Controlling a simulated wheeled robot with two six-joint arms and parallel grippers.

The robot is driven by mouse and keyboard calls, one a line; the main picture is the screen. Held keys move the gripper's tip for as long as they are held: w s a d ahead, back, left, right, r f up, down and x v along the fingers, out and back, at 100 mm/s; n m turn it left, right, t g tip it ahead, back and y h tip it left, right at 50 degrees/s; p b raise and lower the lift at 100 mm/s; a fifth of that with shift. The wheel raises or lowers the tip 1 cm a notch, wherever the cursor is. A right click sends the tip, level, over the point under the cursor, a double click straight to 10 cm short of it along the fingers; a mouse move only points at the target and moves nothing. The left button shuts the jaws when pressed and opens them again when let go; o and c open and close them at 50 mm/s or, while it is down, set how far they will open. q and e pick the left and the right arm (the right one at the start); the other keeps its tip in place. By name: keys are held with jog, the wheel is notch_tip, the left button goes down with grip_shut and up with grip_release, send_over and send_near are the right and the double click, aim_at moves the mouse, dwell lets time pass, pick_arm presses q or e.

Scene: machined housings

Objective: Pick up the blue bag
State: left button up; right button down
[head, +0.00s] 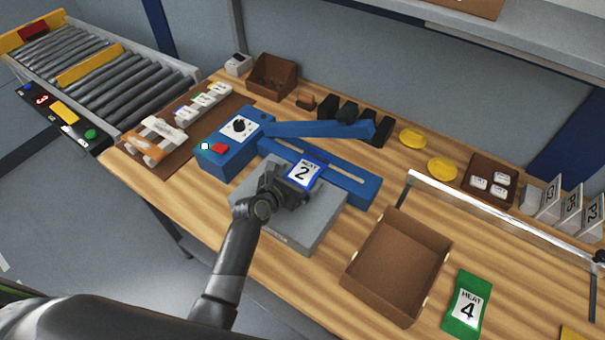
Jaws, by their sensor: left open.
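The blue bag (318,178) shows its white label reading "HEAT 2". It is at the front edge of a blue sealer (350,186) with a raised arm, above a grey platform (310,230). My left gripper (287,188) is open at the near left side of the bag and covers part of it. I cannot tell whether the fingers touch the bag or stand around it. My right gripper is not in view.
An empty brown tray (437,243) and a green bag (477,290) labelled "HEAT 4" lie to the right. A metal rail (480,207) crosses behind the tray. Yellow dishes (442,168) and black blocks (349,111) stand at the back. A roller conveyor (130,97) is at left.

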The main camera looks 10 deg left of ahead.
pick_arm(q)
jog(key=c, duration=1.2)
